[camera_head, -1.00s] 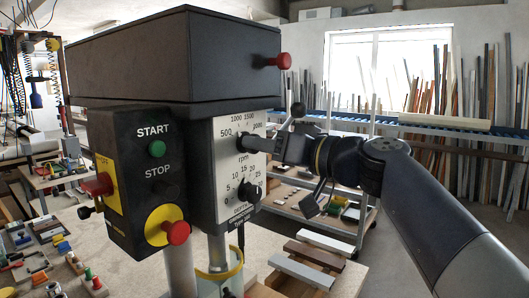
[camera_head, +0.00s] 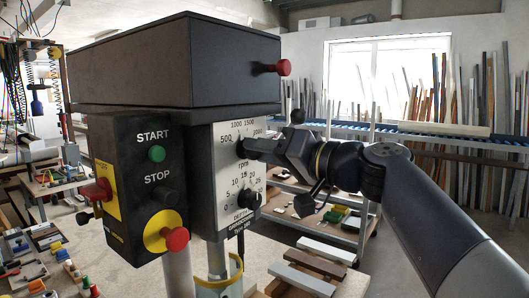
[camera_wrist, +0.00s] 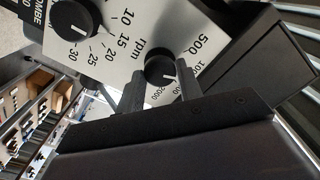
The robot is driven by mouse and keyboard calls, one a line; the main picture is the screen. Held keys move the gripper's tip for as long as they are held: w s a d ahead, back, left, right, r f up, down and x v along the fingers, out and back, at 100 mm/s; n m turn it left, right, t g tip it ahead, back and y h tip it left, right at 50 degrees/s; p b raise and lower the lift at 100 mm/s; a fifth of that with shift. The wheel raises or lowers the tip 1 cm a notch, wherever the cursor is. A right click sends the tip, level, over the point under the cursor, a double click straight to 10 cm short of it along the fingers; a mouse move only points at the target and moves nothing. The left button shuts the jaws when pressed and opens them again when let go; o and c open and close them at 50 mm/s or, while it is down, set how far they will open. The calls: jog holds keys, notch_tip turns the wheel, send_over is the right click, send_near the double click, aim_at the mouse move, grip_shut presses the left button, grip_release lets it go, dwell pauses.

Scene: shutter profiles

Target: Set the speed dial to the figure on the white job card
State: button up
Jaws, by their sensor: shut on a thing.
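The speed dial (camera_wrist: 160,66) is a round black knob with a white pointer line, on a pale plate marked 500 to 2000 rpm. In the wrist view its pointer lies towards the lower right, on the side of the higher figures; the exact setting is hard to read. My gripper (camera_wrist: 165,84) is shut on the dial, one finger on each side. I see no white job card that I can make out.
A second black knob (camera_head: 250,199), on a 0 to 30 scale, sits just below my gripper. The control box at left has a green START button (camera_head: 156,154) and a red stop button (camera_head: 176,239). A red knob (camera_head: 284,67) projects above. Bars (camera_head: 316,262) lie below right.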

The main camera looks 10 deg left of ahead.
jog(key=o, duration=0.9)
jog(key=shift+o, duration=0.2)
jog(key=b+v, duration=0.3)
jog(key=v, duration=0.7)
jog(key=shift+s+d, duration=0.15)
jog(key=shift+d, duration=0.25)
jog(key=p+x, duration=0.3)
jog(key=x, duration=0.7)
jog(key=shift+a, duration=0.4)
jog(key=shift+d, duration=0.1)
